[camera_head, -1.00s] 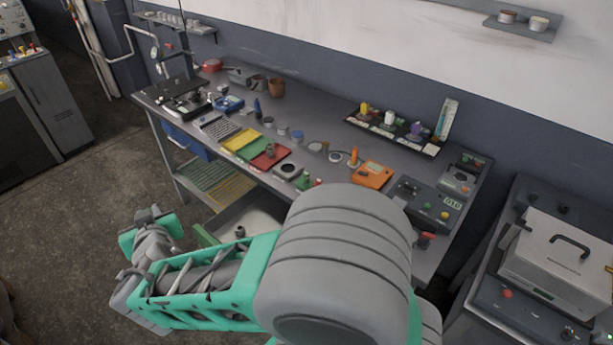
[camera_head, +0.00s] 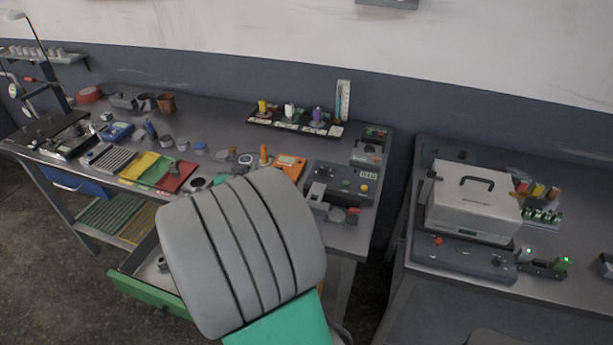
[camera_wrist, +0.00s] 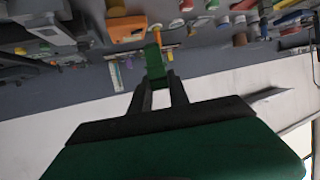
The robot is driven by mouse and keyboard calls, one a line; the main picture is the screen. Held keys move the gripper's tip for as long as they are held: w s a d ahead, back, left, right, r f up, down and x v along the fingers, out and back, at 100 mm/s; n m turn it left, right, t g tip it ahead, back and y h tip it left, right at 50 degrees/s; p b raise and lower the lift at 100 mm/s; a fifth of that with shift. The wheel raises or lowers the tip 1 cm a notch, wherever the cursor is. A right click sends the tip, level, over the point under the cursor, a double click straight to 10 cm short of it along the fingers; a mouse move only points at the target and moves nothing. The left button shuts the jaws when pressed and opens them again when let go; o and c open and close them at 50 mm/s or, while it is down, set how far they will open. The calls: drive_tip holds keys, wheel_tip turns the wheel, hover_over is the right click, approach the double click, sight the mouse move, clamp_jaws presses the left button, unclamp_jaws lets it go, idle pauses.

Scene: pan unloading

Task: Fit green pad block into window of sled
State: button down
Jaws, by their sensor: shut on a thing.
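My gripper (camera_wrist: 159,84) shows in the wrist view, its two dark fingers shut on the green pad block (camera_wrist: 154,62). The block is held up past the fingertips, in front of the upside-down view of the workbench, and looks clear of the surface. In the head view, my arm's large grey joint covers the front middle, and the gripper and block are hidden. I cannot pick out the sled or its window for certain in either view.
The grey workbench (camera_head: 225,110) carries coloured trays, an orange device (camera_head: 289,166) and a rack of knobs. An open green-fronted drawer (camera_head: 150,295) juts out below. A second bench at right holds a white box (camera_head: 470,205) and small devices with green lights (camera_head: 561,263).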

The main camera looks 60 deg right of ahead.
sight(313, 191)
drive_tip(key=shift+s+d+f+m+g+h+b, duration=0.2)
drive_tip(key=shift+s+d+f+m+g+b, duration=0.65)
drive_tip(key=shift+s+d, duration=1.25)
drive_tip(key=shift+s+d+f+m+g+h+b, duration=0.2)
drive_tip(key=shift+s+d+f+m+g+b, duration=0.25)
drive_tip(key=shift+s+d+f, duration=1.6)
drive_tip(key=shift+s+d+f+m+g+h+b, duration=0.2)
drive_tip(key=shift+s+d+m+g+b, duration=0.7)
drive_tip(key=shift+s, duration=2.2)
drive_tip(key=shift+d+f+n+t, duration=0.15)
drive_tip(key=shift+f+n+t, duration=0.1)
drive_tip(key=shift+n+t, duration=0.05)
drive_tip(key=shift+a+b, duration=0.25)
drive_tip(key=shift+b, duration=0.2)
drive_tip(key=shift+f+b, duration=1.55)
drive_tip(key=shift+b, duration=0.2)
drive_tip(key=c, duration=1.2)
unclamp_jaws()
drive_tip(key=shift+o, duration=0.2)
